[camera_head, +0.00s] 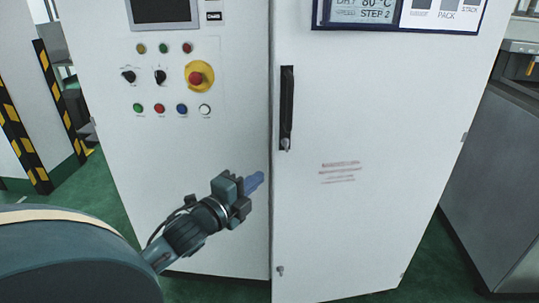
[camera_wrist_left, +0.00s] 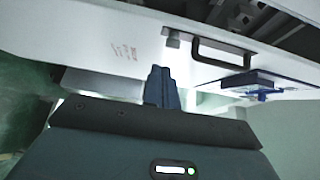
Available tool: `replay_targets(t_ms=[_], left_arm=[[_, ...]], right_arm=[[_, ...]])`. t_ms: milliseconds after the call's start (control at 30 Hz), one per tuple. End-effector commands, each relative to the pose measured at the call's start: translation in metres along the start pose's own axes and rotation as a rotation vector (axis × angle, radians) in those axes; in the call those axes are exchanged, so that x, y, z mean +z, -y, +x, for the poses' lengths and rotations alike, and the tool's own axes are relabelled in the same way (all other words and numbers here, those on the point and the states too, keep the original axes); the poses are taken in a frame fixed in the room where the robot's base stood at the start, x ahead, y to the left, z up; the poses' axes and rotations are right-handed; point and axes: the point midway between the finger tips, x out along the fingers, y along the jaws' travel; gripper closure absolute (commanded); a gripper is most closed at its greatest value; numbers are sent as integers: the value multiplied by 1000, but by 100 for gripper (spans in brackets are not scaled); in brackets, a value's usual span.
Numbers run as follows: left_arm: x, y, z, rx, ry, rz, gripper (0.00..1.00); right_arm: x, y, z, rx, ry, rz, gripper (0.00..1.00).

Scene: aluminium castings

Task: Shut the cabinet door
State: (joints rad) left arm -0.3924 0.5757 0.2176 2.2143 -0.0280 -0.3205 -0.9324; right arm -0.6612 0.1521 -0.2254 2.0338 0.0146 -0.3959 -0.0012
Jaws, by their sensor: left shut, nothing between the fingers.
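The white cabinet door (camera_head: 370,220) fills the right half of the cabinet front in the head view. It has a black upright handle (camera_head: 287,108) near its left edge and small red print. Its free left edge stands slightly forward of the control panel front (camera_head: 150,175), so the door looks a little ajar. My left gripper (camera_head: 255,182) is shut and empty, just left of that edge, below the handle; whether it touches the door cannot be told. The left wrist view shows the shut fingers (camera_wrist_left: 160,87) before the door (camera_wrist_left: 100,35) and its handle (camera_wrist_left: 222,55). My right gripper is not in view.
The panel carries buttons and a yellow-ringed red emergency stop (camera_head: 197,78). A blue-framed sign (camera_head: 400,14) is on the upper door. A grey machine (camera_head: 490,180) stands at the right. A black-and-yellow striped post (camera_head: 25,130) is at the left. Green floor shows between them.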

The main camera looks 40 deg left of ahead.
Motion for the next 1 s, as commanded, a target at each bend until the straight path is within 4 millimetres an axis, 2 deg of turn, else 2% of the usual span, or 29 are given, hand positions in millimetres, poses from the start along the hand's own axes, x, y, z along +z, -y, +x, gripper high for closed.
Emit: replay_targets(t_ms=[433, 500, 700, 1000], left_arm=[[1, 3, 84, -2, 1, 0, 100], [12, 3, 91, 0, 1, 3, 100], [26, 1, 104, 1, 0, 2, 100], [29, 0, 107, 0, -1, 1, 100]], right_arm=[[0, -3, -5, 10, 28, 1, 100], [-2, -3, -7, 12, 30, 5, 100], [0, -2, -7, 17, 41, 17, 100], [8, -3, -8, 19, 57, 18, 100]])
